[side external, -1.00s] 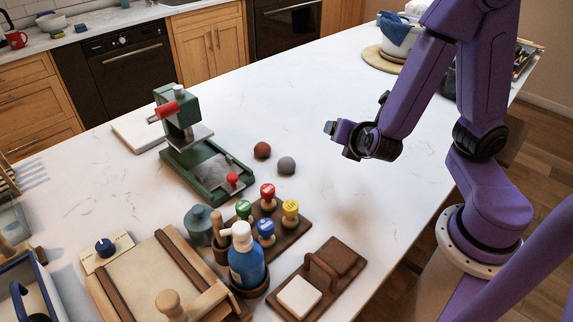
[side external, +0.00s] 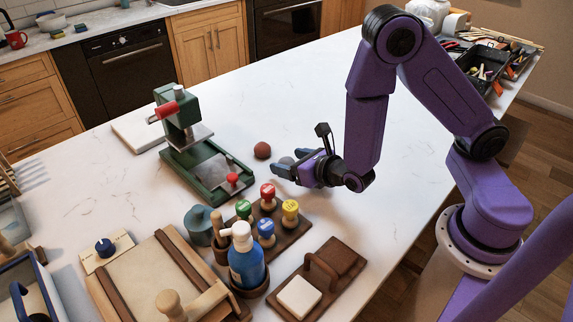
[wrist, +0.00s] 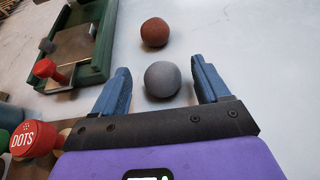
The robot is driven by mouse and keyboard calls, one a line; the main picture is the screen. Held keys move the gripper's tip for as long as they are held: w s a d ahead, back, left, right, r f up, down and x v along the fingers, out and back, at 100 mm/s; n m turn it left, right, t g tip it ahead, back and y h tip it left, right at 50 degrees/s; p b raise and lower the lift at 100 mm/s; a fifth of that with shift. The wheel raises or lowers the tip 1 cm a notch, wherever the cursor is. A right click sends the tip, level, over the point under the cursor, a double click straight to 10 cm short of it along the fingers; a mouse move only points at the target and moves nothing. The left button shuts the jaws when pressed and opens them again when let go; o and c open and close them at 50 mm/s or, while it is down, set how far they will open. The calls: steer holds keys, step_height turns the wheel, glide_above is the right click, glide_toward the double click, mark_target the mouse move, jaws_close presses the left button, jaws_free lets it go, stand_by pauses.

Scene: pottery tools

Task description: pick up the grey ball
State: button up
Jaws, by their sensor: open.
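The grey ball (wrist: 162,79) rests on the white counter. In the wrist view it lies between the tips of my gripper's two blue fingers, with a gap on each side. In the side view only a part of the grey ball (side external: 287,161) shows past my gripper (side external: 284,167), which is low over the counter. My gripper also shows in the wrist view (wrist: 161,85), open and empty. A red-brown ball (wrist: 155,32) lies just beyond the grey one, apart from it, and shows in the side view too (side external: 262,150).
A green press (side external: 204,167) with red knobs stands left of the balls. A brown rack of coloured stamps (side external: 292,229) is close in front of my gripper, with a blue bottle (side external: 246,265) beside it. The counter behind the balls is clear.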

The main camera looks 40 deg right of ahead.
steer(key=shift+x, duration=1.95)
steer(key=shift+c, duration=0.2)
steer(key=c, duration=1)
steer(key=shift+r, duration=0.2)
